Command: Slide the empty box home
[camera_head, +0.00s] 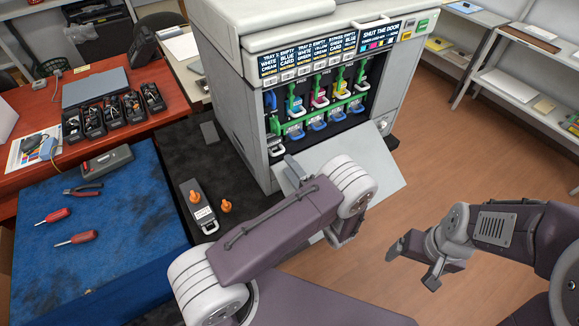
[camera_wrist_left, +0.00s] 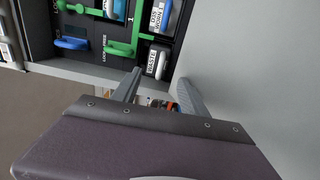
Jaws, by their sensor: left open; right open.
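A waste box with a white front and grey handle (camera_head: 276,147) sits in the lower left bay of the open printer (camera_head: 250,110). In the left wrist view its front, labelled WASTE (camera_wrist_left: 157,62), shows just beyond my fingertips. I cannot tell how far it sticks out. My left gripper (camera_head: 293,168) is open in front of that bay, partly hidden by my arm; its fingers (camera_wrist_left: 160,85) stand apart with nothing held. A second dark box with a white label (camera_head: 203,213) lies on the dark mat. My right gripper (camera_head: 414,262) is open and empty over the floor.
The printer's door (camera_head: 375,165) hangs open beside my left gripper. Coloured cartridges (camera_head: 320,97) and green levers fill the other bays. An orange cap (camera_head: 226,206) lies on the mat. Pliers (camera_head: 83,189) and screwdrivers (camera_head: 76,238) lie on the blue cloth. Floor at right is clear.

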